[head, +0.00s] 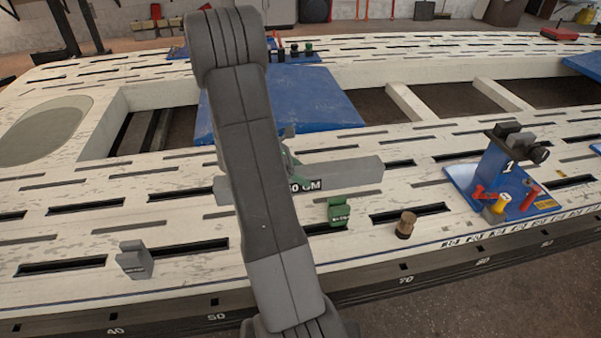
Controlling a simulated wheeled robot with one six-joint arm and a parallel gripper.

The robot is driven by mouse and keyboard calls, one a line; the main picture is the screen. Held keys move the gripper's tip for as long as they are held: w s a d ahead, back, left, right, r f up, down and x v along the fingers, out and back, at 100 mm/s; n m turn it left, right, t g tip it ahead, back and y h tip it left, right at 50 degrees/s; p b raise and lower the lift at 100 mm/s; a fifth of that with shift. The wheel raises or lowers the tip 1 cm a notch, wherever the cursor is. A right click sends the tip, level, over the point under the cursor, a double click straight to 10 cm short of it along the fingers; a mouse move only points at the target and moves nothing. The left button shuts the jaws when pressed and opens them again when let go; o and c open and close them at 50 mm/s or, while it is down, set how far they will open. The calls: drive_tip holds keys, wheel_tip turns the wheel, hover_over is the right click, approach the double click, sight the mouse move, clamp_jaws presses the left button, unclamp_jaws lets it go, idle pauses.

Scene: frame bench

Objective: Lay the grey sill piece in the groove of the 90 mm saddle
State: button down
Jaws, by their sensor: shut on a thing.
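A small grey block (134,260) with a label stands at the front left of the bench. A green block (338,213) with a label stands in front of the bar. Their labels are too small to read, so I cannot tell which is the 90 mm saddle.
The slotted white bench (180,205) has large openings towards the back. A wooden peg (405,224) stands right of the green block. A blue panel (320,105) lies behind the bar.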

drive_tip(key=shift+a+r, duration=0.1)
drive_tip(key=shift+r, duration=0.1)
drive_tip(key=shift+f+b, duration=2.8)
drive_tip(key=shift+f, duration=1.6)
drive_tip(key=c, duration=0.6)
unclamp_jaws()
drive_tip(key=shift+o, duration=0.8)
drive_tip(key=shift+s+f, duration=0.1)
drive_tip(key=shift+f, duration=0.05)
drive_tip(key=p+v, duration=0.4)
drive_tip(key=v, duration=1)
